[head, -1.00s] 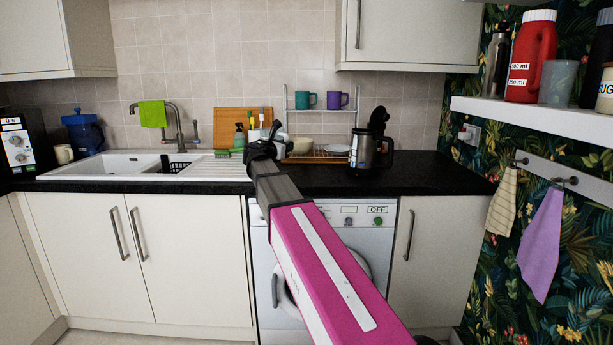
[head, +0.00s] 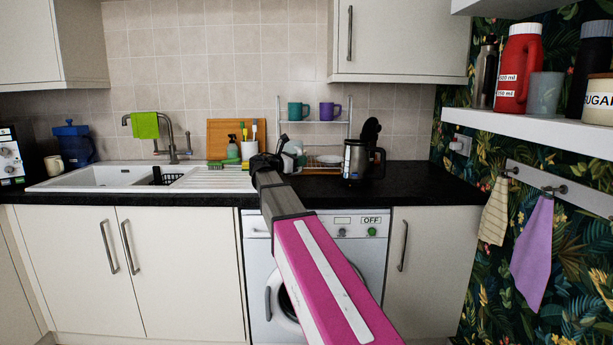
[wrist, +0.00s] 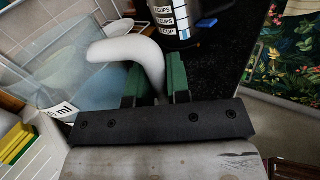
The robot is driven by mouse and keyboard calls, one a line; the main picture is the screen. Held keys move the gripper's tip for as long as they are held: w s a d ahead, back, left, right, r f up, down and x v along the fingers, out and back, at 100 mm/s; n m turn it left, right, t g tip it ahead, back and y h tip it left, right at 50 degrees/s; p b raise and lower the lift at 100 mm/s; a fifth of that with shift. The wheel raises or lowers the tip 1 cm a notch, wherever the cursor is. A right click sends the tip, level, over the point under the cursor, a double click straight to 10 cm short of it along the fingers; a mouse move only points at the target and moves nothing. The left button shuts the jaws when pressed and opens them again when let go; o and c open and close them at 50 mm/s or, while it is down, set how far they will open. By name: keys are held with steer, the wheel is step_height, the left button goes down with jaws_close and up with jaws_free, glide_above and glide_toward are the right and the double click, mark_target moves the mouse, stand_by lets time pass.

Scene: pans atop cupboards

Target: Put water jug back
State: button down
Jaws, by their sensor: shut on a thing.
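The water jug has a translucent pale blue body (wrist: 85,75) with an "ml" label and a curved white handle (wrist: 128,48) in the wrist view. My gripper (wrist: 155,82) is shut on that handle, its green pads on either side. In the head view my gripper (head: 266,163) is at the front of the worktop, right of the sink's drainer. A pale part of the jug (head: 293,150) shows just beyond it. The rest of the jug is hidden, and I cannot tell whether its base touches the worktop.
A black and steel kettle (head: 358,160) stands right of the jug. A rack with two mugs (head: 315,112) is behind. The wall shelf (head: 540,128) at right holds a red jug (head: 518,70), a grey cup and canisters. The worktop (head: 430,182) right of the kettle is clear.

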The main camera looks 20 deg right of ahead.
steer(key=shift+w+d+f, duration=0.2)
steer(key=shift+d+f, duration=0.35)
steer(key=shift+f, duration=0.45)
steer(key=shift+w+d+f, duration=0.25)
steer(key=shift+d+f, duration=0.25)
steer(key=shift+f, duration=0.55)
steer(key=shift+w+d+f, duration=0.2)
steer(key=shift+d+f, duration=0.35)
steer(key=shift+f, duration=0.45)
steer(key=c, duration=1.1)
jaws_free()
steer(key=shift+f, duration=0.1)
steer(key=shift+s+a, duration=0.1)
steer(key=shift+a, duration=0.05)
steer(key=v, duration=1.1)
steer(key=shift+s+a, duration=0.1)
steer(key=shift+a, duration=0.25)
